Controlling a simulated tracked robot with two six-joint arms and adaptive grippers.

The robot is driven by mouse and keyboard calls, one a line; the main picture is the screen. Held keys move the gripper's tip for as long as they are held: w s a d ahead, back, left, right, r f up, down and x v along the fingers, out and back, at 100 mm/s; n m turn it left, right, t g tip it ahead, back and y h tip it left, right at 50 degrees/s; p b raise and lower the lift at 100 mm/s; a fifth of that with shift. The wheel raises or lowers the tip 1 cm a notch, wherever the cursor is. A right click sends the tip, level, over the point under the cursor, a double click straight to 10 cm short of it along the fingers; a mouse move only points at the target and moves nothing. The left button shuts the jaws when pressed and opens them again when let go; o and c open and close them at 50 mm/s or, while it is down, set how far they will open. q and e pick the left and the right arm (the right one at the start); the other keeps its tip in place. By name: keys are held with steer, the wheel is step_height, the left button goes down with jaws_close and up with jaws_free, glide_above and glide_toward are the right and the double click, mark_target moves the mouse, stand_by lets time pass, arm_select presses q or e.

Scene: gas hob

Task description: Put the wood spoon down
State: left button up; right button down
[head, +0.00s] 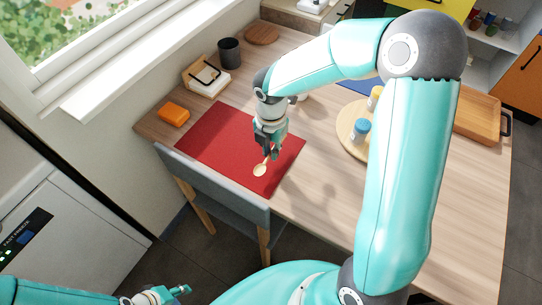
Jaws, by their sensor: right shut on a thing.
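The wood spoon (261,170) is pale, with its bowl showing low over the red placemat (212,133), near the mat's front right part. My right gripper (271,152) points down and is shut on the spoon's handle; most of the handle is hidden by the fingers. I cannot tell whether the spoon's bowl touches the mat. My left gripper (178,291) is low at the bottom left, away from the table, and too small to tell open or shut.
An orange block (173,114), a napkin holder (207,80) and a dark cup (229,53) stand behind the mat. A round wooden tray (347,128) with jars is to the right. A chair (222,189) stands at the front edge. The mat's left part is clear.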

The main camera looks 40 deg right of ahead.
steer(key=shift+f, duration=1.8)
steer(key=shift+f, duration=0.1)
steer(key=c, duration=1.2)
jaws_free()
steer(key=shift+o, duration=0.2)
steer(key=shift+r, duration=0.25)
step_height(320, 180, up, 12)
steer(key=shift+f+p, duration=0.1)
steer(key=shift+p, duration=0.35)
